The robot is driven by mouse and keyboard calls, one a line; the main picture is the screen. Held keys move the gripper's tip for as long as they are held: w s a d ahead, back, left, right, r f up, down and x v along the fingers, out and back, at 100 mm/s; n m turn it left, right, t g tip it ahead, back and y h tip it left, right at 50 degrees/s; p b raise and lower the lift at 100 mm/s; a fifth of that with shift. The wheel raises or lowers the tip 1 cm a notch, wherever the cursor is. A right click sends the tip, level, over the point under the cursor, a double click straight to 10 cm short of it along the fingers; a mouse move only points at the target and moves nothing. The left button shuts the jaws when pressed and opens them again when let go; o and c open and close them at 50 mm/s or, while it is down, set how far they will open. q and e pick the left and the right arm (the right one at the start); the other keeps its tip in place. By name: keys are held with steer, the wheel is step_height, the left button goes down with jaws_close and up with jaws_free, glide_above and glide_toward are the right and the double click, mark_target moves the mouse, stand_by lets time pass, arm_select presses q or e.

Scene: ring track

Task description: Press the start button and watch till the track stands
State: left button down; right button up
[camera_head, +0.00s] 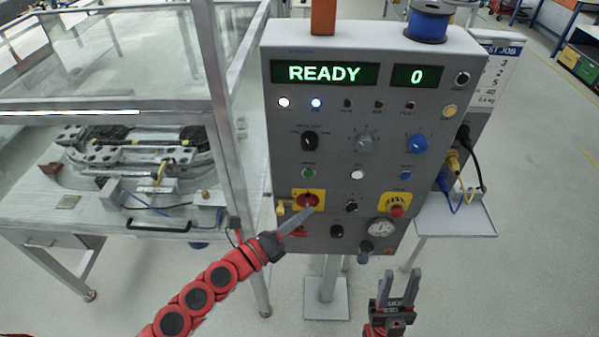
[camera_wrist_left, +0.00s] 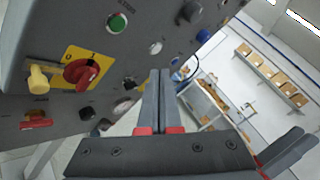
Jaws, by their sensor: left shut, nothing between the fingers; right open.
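The grey control panel (camera_head: 385,140) shows READY on its left display (camera_head: 324,73) and 0 on its right display (camera_head: 416,75). A green button (camera_head: 308,173) sits at the panel's left and also shows in the left wrist view (camera_wrist_left: 117,23). My left gripper (camera_head: 309,210) is shut and empty, its tip below the green button and over the lower edge of the red rotary switch (camera_head: 307,199). In the left wrist view its fingers (camera_wrist_left: 160,74) lie together; contact with the panel cannot be told. My right gripper (camera_head: 400,275) is open and empty below the panel.
The track (camera_head: 130,150) stands on a table behind a clear framed guard at the left. A yellow padlock-like piece (camera_wrist_left: 38,77) hangs beside the red switch. A red emergency button (camera_head: 397,210) is at the panel's lower right. Cables and a small shelf (camera_head: 465,220) stick out right.

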mark_target(308, 173)
arm_select(q)
steer(key=shift+w+b, duration=0.85)
steer(key=shift+w, duration=3.6)
steer(key=shift+w+f, duration=0.1)
steer(key=shift+w, duration=0.05)
steer(key=shift+w+b, duration=0.25)
steer(key=shift+b, duration=0.1)
